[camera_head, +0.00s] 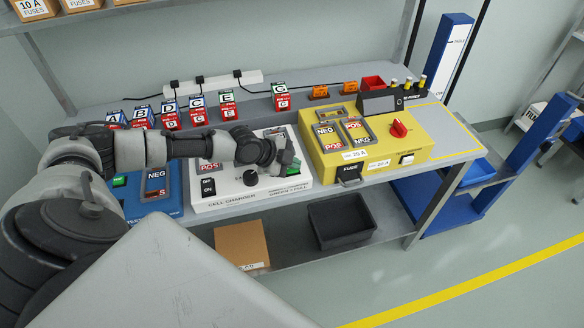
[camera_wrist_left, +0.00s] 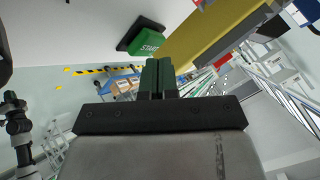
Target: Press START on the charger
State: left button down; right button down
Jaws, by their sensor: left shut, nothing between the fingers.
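The white cell charger (camera_head: 224,203) stands on the bench, with a black knob and a switch on its front. Its green START button (camera_head: 293,170) shows partly at the charger's right side, next to my left gripper. My left gripper (camera_head: 287,157) is over the right part of the charger, shut and empty. In the left wrist view the green START button (camera_wrist_left: 148,43) lies just beyond the shut fingertips (camera_wrist_left: 157,64). I cannot tell whether the fingertips touch it. My left arm hides part of the charger's top. My right gripper is not in view.
A yellow fuse tester box (camera_head: 385,158) with a red knob stands right of the charger. A blue unit (camera_head: 170,205) is on the left. Lettered cells (camera_head: 227,107) stand in a row behind. A black bin (camera_head: 342,222) and a cardboard box (camera_head: 242,246) sit on the lower shelf.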

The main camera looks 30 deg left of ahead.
pick_arm(q)
jog(key=shift+s+f, duration=0.25)
jog(key=shift+f, duration=0.25)
jog(key=shift+w+a+r, duration=0.25)
jog(key=shift+a, duration=0.05)
jog(key=shift+w+a+r, duration=0.1)
jog(key=shift+r, duration=0.15)
jog(key=shift+r, duration=0.1)
jog(key=shift+w+a+r+p, duration=0.15)
jog(key=shift+r+p, duration=0.35)
jog(key=shift+r, duration=0.1)
jog(key=shift+w+a+r+p, duration=0.1)
jog(key=shift+a+r+p, duration=0.05)
jog(key=shift+r+p, duration=0.95)
jog(key=shift+r, duration=0.3)
jog(key=shift+d+r+p, duration=0.15)
jog(key=shift+r+p, duration=0.15)
jog(key=shift+r, duration=0.2)
jog(key=shift+f, duration=0.1)
